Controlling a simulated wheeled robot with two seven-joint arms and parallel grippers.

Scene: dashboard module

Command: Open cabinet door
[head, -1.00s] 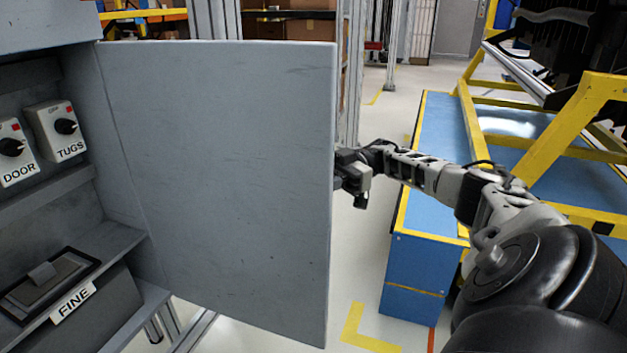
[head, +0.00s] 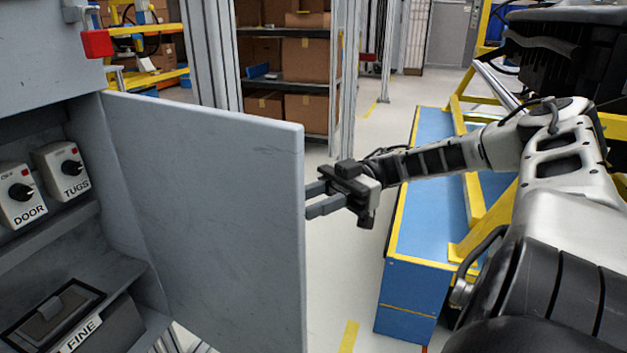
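The grey cabinet door (head: 210,210) stands swung open, hinged at its left side to the grey cabinet (head: 45,60). Its free edge points to the right and toward me. My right gripper (head: 308,199) is at the right of the door's free edge. Its two fingers are spread with a gap between them, and the tips are at or just behind that edge; I cannot tell whether they touch it. Nothing shows between the fingers. My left gripper is out of view.
Inside the cabinet are a DOOR switch box (head: 20,195), a TUGS switch box (head: 62,170) and a tray labelled FINE (head: 55,315). A blue platform with yellow edges (head: 410,290) stands under my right arm. Shelves with cardboard boxes (head: 290,105) stand behind.

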